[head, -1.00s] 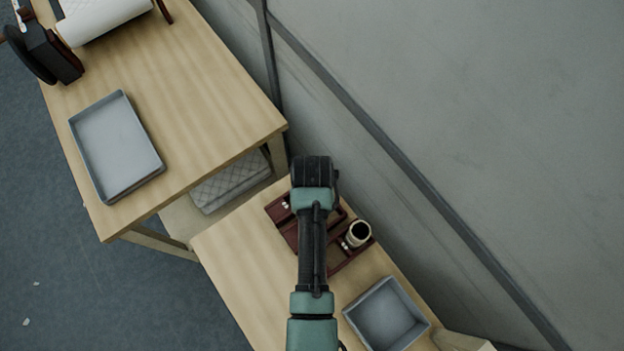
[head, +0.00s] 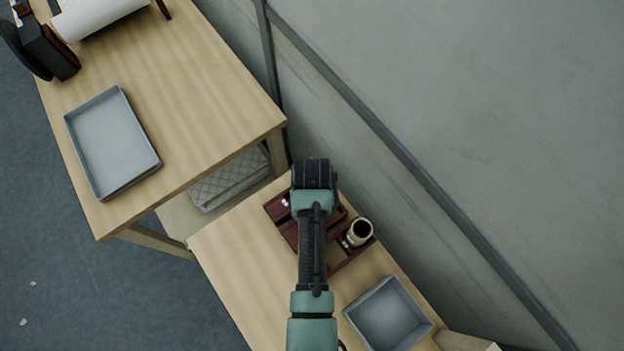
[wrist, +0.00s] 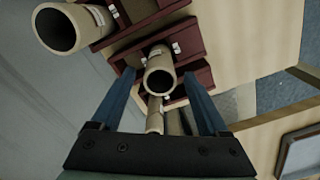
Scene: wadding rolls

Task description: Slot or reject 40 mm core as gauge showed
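A dark red rack (head: 340,254) stands on the lower bench, and a pale cardboard core (head: 360,232) stands upright in its right part. In the wrist view the rack (wrist: 188,42) holds a wide core (wrist: 58,38) at upper left and a middle core (wrist: 159,82). A thinner tube (wrist: 155,116) shows below the middle core. Small white labels show, but their print is too small to read. My gripper (wrist: 161,80) has its blue fingers apart, either side of the middle core with visible gaps. In the head view my arm hides part of the rack.
A deep grey bin (head: 346,313) sits on the lower bench, right of my arm. A shallow grey tray (head: 112,140) lies on the upper table, near a white roll (head: 95,14) and a dark device (head: 45,48). A grey wall runs close behind the rack.

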